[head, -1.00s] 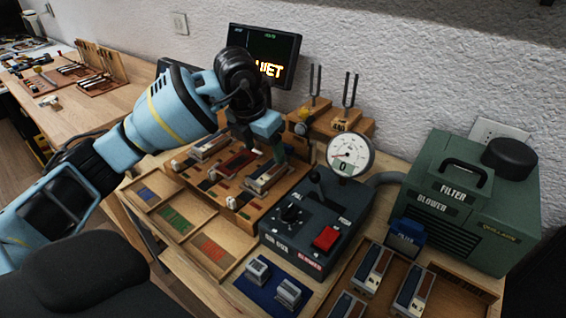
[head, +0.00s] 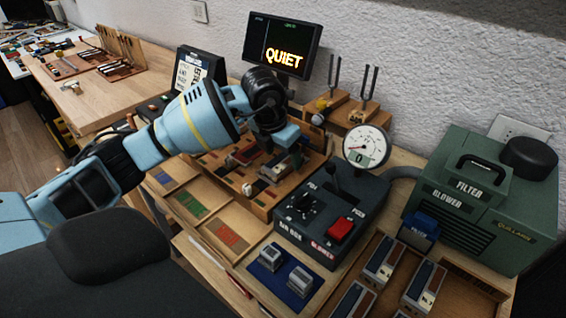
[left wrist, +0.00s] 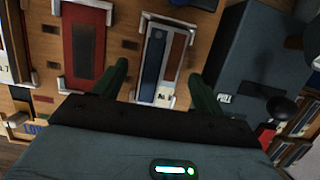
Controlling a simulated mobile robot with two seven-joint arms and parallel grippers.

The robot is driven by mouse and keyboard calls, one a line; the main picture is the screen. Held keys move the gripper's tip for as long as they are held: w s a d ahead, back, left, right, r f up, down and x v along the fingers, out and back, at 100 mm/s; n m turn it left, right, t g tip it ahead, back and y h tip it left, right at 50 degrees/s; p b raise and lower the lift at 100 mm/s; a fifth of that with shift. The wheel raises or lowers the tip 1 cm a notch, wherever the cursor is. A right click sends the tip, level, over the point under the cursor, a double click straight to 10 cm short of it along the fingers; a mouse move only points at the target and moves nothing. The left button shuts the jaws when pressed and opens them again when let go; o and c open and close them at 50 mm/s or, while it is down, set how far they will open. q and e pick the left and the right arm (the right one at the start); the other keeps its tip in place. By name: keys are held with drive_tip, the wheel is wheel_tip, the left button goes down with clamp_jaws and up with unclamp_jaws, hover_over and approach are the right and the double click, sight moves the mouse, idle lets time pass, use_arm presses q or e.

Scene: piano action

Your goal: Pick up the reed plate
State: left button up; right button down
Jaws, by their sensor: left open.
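A reed plate (left wrist: 163,58), a silver-edged block with a blue strip and a brown strip, lies on the wooden work board in the left wrist view. In the head view this reed plate (head: 275,167) is partly hidden by my left gripper (head: 295,157). In the left wrist view the green fingers of my left gripper (left wrist: 159,72) are spread apart, one on each side of the plate's near end. I cannot tell whether they touch it. A red plate (left wrist: 84,45) lies to its left on the same board. My right gripper is not in view.
The control box (head: 300,228) with its gauge (head: 367,146) stands close to the right of the board. Tuning forks (head: 370,92) and a monitor (head: 281,45) stand behind. A tray with several more plates (head: 378,262) and a green blower (head: 480,215) are to the right.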

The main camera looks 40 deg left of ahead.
use_arm(q)
drive_tip(key=shift+w+f, duration=0.1)
drive_tip(key=shift+f, duration=0.35)
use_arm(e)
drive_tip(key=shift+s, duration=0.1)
use_arm(q)
drive_tip(key=c, duration=1.1)
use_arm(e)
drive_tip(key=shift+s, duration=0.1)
use_arm(q)
drive_tip(key=shift+r, duration=0.1)
drive_tip(key=shift+r, duration=0.35)
drive_tip(key=v, duration=0.2)
drive_tip(key=shift+r, duration=0.4)
drive_tip(key=shift+s+d+r+b, duration=0.2)
drive_tip(key=shift+s+r+b, duration=0.1)
drive_tip(key=shift+s, duration=2.3)
drive_tip(key=shift+s+d+r+b, duration=0.2)
drive_tip(key=shift+s+b, duration=0.1)
drive_tip(key=shift+s, duration=2.25)
drive_tip(key=shift+s+d+r+b, duration=0.2)
drive_tip(key=shift+s+b, duration=0.1)
drive_tip(key=shift+s, duration=2.3)
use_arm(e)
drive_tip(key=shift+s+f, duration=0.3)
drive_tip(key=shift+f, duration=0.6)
